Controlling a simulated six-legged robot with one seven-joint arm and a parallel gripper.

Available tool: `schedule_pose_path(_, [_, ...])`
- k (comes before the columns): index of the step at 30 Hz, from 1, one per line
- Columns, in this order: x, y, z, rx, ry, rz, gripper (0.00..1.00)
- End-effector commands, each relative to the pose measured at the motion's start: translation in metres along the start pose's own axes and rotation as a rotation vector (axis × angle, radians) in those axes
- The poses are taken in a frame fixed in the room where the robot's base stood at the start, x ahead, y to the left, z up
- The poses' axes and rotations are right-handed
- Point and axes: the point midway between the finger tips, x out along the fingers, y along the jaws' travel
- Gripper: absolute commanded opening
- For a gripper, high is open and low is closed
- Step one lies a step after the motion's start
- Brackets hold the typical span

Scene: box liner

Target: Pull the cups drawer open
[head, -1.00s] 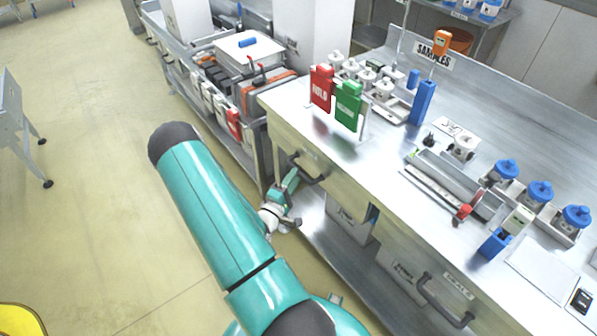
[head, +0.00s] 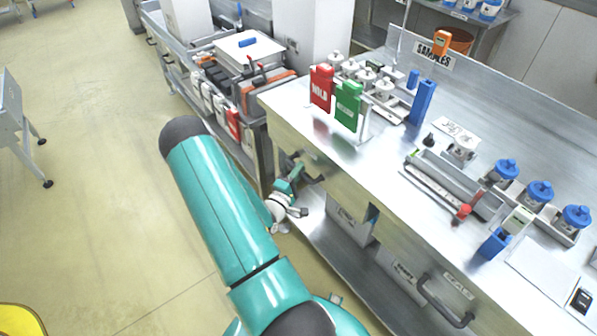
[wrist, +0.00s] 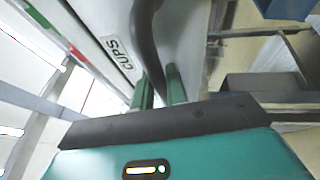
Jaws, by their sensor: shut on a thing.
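The cups drawer (head: 341,182) is at the left end of the steel bench. Its label, reading CUPS (wrist: 118,56), shows in the wrist view. The dark curved handle (wrist: 146,35) runs down between the two green fingers of my gripper (wrist: 160,78). My gripper is shut on this handle. In the head view my gripper (head: 296,174) is at the handle on the bench front, partly hidden by its own links. How far the drawer stands out from the bench is hard to tell.
A second drawer, labelled SCALE, has a dark handle (head: 440,302) further right. Red and green signs (head: 347,106) stand on the bench top near its left corner. A lower shelf (head: 335,247) runs beneath. Open floor (head: 100,190) lies to the left.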

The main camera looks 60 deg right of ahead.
Motion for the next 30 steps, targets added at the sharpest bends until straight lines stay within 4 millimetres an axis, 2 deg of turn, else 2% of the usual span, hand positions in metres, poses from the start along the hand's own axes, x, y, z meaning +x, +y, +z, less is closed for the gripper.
schedule_pose_path(5, [-0.010,0.002,-0.004,0.000,0.002,0.001,0.00])
schedule_pose_path(11, [-0.043,0.009,-0.019,0.000,0.006,0.000,0.00])
schedule_pose_path(17, [-0.098,0.021,-0.042,0.001,0.008,0.000,0.00])
schedule_pose_path(24, [-0.174,0.038,-0.073,0.002,0.008,0.001,0.00])
schedule_pose_path(30, [-0.228,0.049,-0.094,0.001,0.006,0.000,0.00])
